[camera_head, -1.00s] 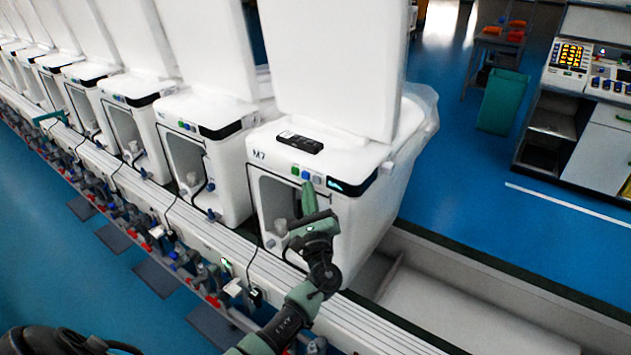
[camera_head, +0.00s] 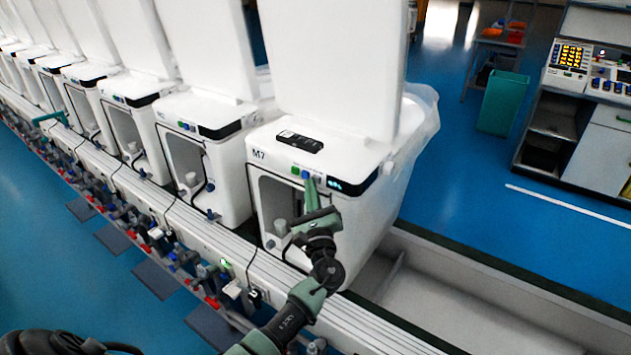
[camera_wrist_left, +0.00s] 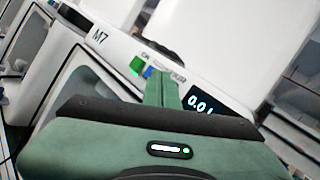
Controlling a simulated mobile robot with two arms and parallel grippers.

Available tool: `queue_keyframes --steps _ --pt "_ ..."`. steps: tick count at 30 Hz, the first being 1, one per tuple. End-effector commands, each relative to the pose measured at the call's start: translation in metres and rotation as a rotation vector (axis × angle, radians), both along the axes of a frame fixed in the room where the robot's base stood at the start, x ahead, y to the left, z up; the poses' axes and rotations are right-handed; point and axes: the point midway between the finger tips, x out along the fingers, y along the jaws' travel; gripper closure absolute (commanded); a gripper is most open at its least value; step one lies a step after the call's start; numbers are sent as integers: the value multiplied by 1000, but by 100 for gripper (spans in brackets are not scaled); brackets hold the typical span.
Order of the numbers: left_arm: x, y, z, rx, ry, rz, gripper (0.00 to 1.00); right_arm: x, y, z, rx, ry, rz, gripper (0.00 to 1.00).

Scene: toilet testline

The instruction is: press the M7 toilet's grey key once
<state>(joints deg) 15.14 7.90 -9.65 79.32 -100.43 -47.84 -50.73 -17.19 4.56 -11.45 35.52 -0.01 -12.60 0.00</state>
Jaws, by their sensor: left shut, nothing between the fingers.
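The M7 toilet (camera_head: 270,220) is a white box with its lid raised. On its front upper edge sit a green key (camera_head: 295,170), a blue key (camera_head: 305,174) and the grey key (camera_head: 318,180), beside a lit display (camera_head: 336,185). My left gripper (camera_head: 311,184) is shut and empty, its green fingertips at the key row, close by the blue and grey keys. In the left wrist view, the fingers (camera_wrist_left: 161,88) reach up to the panel just right of the blue key (camera_wrist_left: 149,72) and hide the grey key. Contact cannot be told. The right gripper is not in view.
More white toilets (camera_head: 195,150) stand in a row to the left. A black device (camera_head: 300,142) lies on top of M7. A rail (camera_head: 200,230) with hoses and fittings runs below the front. Free blue floor lies to the right, with a green bin (camera_head: 503,102) beyond.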

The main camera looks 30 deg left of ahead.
Motion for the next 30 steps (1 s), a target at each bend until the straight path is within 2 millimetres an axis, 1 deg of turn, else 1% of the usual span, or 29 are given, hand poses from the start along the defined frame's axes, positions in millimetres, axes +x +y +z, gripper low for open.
queue_keyframes --steps 14,22,26,30 --pt "6 -1 0 -1 -1 0 100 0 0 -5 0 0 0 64" --pt "6 -1 0 -1 -1 0 100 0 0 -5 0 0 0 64" --pt "4 0 0 0 1 0 100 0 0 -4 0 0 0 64" --pt "-2 0 0 0 1 0 100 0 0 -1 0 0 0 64"
